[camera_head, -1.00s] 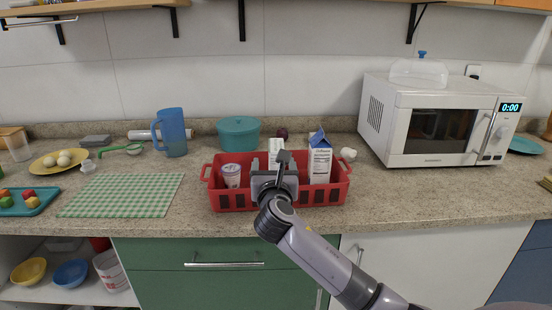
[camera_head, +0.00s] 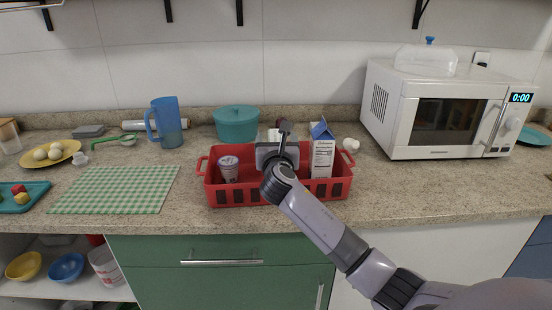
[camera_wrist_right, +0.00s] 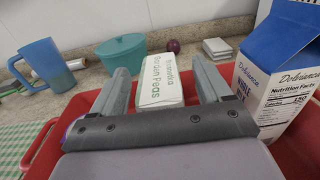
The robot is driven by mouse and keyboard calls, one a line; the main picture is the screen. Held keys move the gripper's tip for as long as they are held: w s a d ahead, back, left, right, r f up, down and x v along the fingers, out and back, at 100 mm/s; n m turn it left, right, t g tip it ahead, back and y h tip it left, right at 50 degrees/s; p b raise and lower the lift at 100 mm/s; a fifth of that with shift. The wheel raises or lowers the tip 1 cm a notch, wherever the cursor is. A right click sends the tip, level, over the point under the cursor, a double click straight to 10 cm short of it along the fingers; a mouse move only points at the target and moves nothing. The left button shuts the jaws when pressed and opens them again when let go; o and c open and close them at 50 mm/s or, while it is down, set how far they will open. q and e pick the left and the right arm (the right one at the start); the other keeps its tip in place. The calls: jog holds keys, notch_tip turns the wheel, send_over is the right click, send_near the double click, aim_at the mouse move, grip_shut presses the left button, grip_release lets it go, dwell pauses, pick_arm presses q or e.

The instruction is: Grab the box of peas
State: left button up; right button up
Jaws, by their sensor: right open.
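The box of peas (camera_wrist_right: 162,82) is white with green "Garden Peas" lettering. In the right wrist view it stands ahead, between the two fingers of my right gripper (camera_wrist_right: 160,70), with a gap on each side. The fingers are open and hold nothing. In the head view my right gripper (camera_head: 280,142) is over the red basket (camera_head: 240,193), and it hides most of the box. My left gripper is not in view.
A blue-and-white carton (camera_head: 322,158) stands close right of the gripper in the basket. A teal pot (camera_head: 237,126) stands behind, and a microwave (camera_head: 445,110) stands right. The green checked mat (camera_head: 115,188) is bare.

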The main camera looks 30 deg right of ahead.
jog(key=shift+x, duration=0.85)
grip_shut()
jog(key=shift+r, duration=0.1)
